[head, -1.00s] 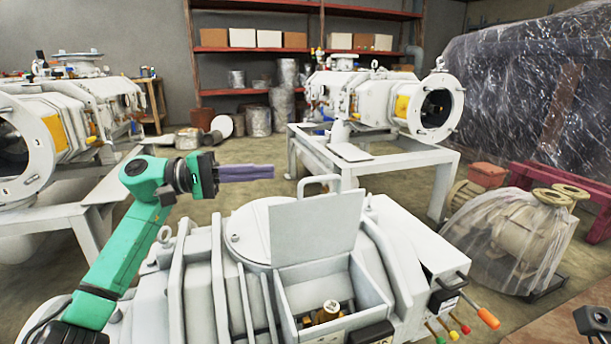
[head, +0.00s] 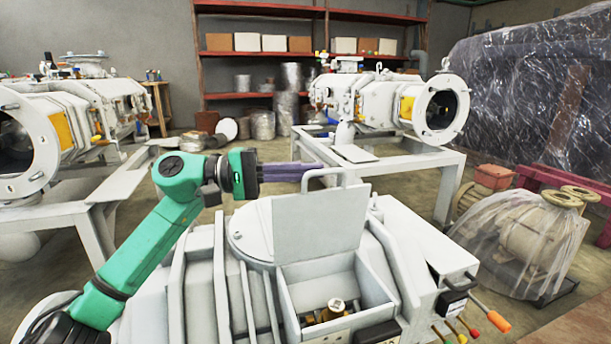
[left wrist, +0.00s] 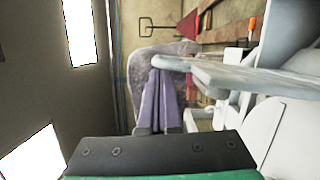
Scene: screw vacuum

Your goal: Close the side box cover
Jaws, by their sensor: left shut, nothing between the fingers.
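The side box cover (head: 318,225) is a flat pale grey panel standing upright, open, at the back of the side box (head: 350,292) in the head view. A loop handle (head: 337,178) rises from its top edge. The box is open in front of it, with a brass fitting inside. My left gripper (head: 310,171) has purple fingers shut and empty, with the tips at the left side of the handle; I cannot tell whether they touch. In the left wrist view the closed fingers (left wrist: 160,95) lie beside the pale cover (left wrist: 250,80). My right gripper is out of view.
The white machine body (head: 220,290) surrounds the box, with colored levers (head: 475,325) at its right. Another white machine (head: 390,100) stands on a frame behind. A plastic-wrapped unit (head: 525,240) sits at right. The air above the box is clear.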

